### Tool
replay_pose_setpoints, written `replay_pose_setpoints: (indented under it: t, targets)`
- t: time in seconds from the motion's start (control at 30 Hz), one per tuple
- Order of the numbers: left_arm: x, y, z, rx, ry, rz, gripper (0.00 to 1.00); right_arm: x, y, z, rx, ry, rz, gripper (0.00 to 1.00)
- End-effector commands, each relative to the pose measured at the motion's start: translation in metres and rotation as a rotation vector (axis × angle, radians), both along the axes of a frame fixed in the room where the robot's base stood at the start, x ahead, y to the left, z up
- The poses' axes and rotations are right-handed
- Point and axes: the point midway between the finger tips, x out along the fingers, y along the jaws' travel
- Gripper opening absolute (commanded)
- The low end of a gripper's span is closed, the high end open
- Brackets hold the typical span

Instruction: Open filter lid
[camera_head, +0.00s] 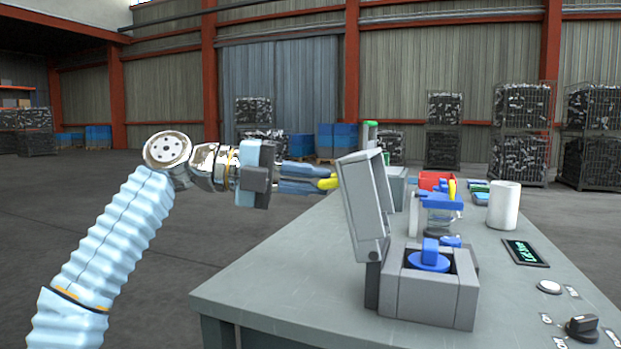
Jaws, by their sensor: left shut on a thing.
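The filter lid (366,200) is a grey box-shaped cover. It stands raised, tilted slightly back to the left, above the left side of the grey filter housing (428,293). A blue round part with an upright tab (429,262) sits inside the open housing. My left gripper (328,183) comes in from the left at the lid's outer side, near its upper half. Its fingers are shut on a yellow handle (327,184) at the lid. The handle's far end is partly hidden by the fingers and the lid. My right gripper is not in view.
The grey table (260,278) carries a blue clamp-like fixture (436,202), a red box (436,180), a white cylinder (503,205), a small display (525,252) and a black knob (582,327). The table's left front area is clear. Wire cages stand far behind.

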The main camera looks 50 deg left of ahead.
Motion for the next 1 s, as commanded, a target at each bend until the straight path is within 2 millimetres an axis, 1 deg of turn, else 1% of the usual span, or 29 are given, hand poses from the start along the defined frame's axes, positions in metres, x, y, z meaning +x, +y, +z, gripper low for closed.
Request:
replay_pose_setpoints:
  t: [0.03,0.23,0.27,0.4,0.43,0.67,0.77,0.87,1.0]
  targets:
    - [0.004,-0.007,-0.011,0.021,0.035,-0.019,0.0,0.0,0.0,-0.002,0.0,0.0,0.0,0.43]
    - [0.004,-0.007,-0.012,0.021,0.035,-0.018,0.0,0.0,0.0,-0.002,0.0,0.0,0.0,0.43]
    - [0.004,-0.007,-0.012,0.021,0.035,-0.018,0.17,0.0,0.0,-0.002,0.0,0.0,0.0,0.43]
    - [0.004,-0.006,-0.011,0.018,0.032,-0.017,0.39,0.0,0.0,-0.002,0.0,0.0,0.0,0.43]
    - [0.003,-0.006,-0.011,0.017,0.031,-0.016,0.4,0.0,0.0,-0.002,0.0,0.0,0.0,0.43]
    - [0.001,-0.004,-0.008,0.013,0.024,-0.015,0.4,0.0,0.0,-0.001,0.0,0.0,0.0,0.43]
    - [-0.005,0.0,-0.004,0.011,0.021,-0.013,0.4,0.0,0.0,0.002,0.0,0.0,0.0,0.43]
    - [-0.018,0.01,0.0,0.009,0.019,-0.013,0.4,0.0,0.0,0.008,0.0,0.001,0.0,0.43]
    - [-0.046,0.03,0.006,0.009,0.02,-0.013,0.4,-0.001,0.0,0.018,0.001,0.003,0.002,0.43]
